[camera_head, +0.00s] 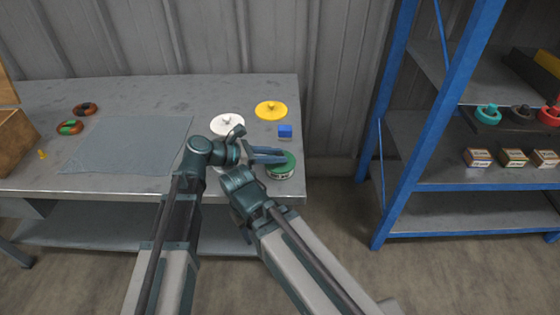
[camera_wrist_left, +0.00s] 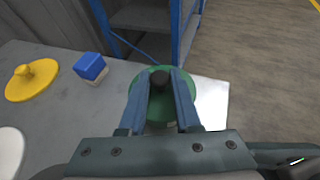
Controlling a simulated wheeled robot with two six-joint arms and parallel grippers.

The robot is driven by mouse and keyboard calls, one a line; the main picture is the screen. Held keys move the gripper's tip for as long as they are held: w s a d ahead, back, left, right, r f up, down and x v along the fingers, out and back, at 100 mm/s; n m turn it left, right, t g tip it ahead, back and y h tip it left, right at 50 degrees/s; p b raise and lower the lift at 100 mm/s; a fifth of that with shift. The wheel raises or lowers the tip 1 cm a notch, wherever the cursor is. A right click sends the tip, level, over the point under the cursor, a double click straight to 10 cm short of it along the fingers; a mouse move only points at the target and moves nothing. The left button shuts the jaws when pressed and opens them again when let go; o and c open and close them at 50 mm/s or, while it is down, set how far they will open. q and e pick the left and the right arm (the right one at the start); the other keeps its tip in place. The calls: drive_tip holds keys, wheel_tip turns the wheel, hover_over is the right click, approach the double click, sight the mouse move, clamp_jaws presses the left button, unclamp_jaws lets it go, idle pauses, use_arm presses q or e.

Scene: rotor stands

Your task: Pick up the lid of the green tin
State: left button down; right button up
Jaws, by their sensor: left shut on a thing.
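The green tin (camera_head: 281,174) stands at the right front corner of the grey table, with a pale label band on its side. Its round green lid (camera_wrist_left: 151,107) has a dark knob (camera_wrist_left: 160,78). My left gripper (camera_head: 283,155) is over the tin, its blue fingers on either side of the knob; the fingers also show in the left wrist view (camera_wrist_left: 160,84). It is shut on the lid's knob. The lid appears to be on the tin; I cannot tell whether there is a gap.
A blue block (camera_head: 285,131) is just behind the tin. A yellow lid (camera_head: 271,110) and a white lid (camera_head: 227,124) lie farther back. A grey mat (camera_head: 125,145) and two ringed rotors (camera_head: 70,127) are at left. A blue-framed shelf (camera_head: 398,130) stands to the right.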

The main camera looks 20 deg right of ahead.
idle(0.4)
use_arm(q)
wheel_tip(320, 180, up, 10)
drive_tip(key=p, duration=1)
